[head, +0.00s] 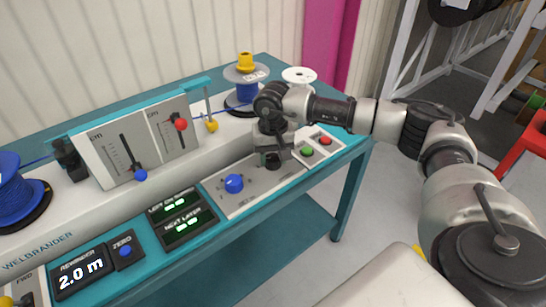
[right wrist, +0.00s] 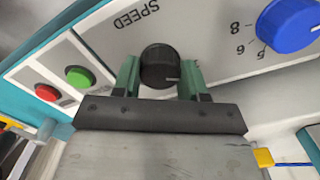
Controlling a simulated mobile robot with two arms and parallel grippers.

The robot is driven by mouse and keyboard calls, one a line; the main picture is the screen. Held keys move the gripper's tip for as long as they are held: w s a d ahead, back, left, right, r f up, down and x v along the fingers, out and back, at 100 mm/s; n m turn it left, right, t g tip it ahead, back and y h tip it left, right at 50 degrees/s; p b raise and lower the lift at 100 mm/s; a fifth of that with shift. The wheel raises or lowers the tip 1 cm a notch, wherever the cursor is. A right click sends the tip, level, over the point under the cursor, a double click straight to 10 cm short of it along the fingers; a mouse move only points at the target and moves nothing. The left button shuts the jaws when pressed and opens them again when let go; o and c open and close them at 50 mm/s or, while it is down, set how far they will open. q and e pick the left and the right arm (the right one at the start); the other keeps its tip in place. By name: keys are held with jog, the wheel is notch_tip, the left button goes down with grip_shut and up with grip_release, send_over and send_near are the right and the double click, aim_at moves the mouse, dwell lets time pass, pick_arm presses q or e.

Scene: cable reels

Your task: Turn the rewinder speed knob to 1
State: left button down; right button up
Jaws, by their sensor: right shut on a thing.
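The black speed knob (right wrist: 160,62) sits on the grey panel under the word SPEED in the right wrist view. A small pale pointer mark shows on its face, toward the right of that view. In the head view my right gripper (head: 273,158) reaches down to the panel (head: 256,192) and hides most of the knob. My left gripper is not in view.
A blue knob (head: 233,183) with a number scale is beside the speed knob. A green button (head: 307,151) and red button (head: 325,141) lie on the other side. A rewinder display (head: 81,272) reads 2.0 m. A wire reel (head: 242,92) stands behind.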

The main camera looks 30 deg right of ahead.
aim_at(273, 157)
dwell(0.4)
jog(key=o, duration=0.9)
jog(key=shift+r, duration=0.15)
notch_tip(273, 157, up, 11)
jog(key=shift+f, duration=0.2)
